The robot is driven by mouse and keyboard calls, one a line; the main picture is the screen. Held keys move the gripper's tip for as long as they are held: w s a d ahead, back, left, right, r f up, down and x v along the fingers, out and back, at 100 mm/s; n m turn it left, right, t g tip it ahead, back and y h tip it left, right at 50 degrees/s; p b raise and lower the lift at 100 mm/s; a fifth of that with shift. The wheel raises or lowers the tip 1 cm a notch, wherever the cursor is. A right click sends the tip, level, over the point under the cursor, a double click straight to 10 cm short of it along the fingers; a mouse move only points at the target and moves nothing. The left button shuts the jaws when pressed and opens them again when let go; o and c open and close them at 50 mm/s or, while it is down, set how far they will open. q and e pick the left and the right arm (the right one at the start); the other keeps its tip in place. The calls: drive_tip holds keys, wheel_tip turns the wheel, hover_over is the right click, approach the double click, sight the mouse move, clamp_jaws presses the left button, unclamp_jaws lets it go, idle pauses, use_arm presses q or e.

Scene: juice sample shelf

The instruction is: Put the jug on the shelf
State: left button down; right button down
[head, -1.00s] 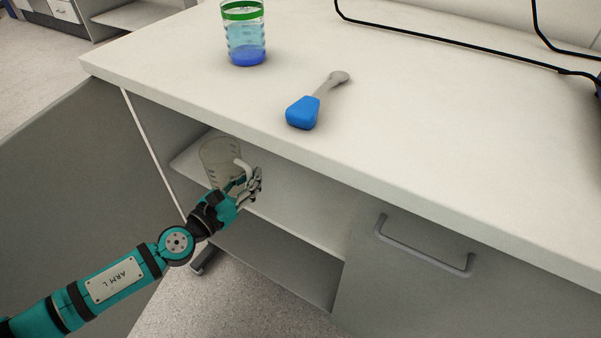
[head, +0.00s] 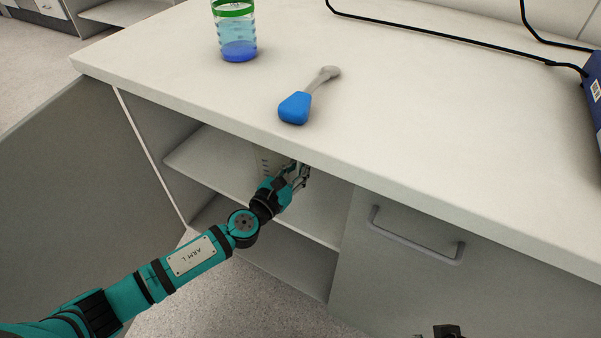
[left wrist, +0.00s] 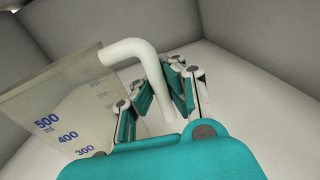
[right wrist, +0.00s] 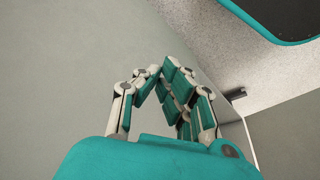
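The clear jug (head: 266,160) is inside the open cabinet, over the inner shelf (head: 215,165). It is mostly hidden behind my left gripper (head: 300,175). The left wrist view shows the jug's wall (left wrist: 60,105) with blue volume marks and its white handle (left wrist: 135,50). My left gripper (left wrist: 160,90) is around the handle, its fingers on both sides. I cannot tell whether the jug's base touches the shelf. My right gripper (right wrist: 160,70) is empty, with its fingertips close together.
A beaker with blue liquid (head: 236,35) and a blue-handled spoon-like tool (head: 295,107) stand and lie on the countertop (head: 400,110). The open cabinet door (head: 80,190) is at left. A closed door with a handle (head: 415,240) is at right. A dark blue box (head: 595,95) shows at the far right.

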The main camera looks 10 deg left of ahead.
use_arm(q)
drive_tip(key=shift+f, duration=0.75)
drive_tip(key=shift+f, duration=0.1)
drive_tip(key=c, duration=1.5)
unclamp_jaws()
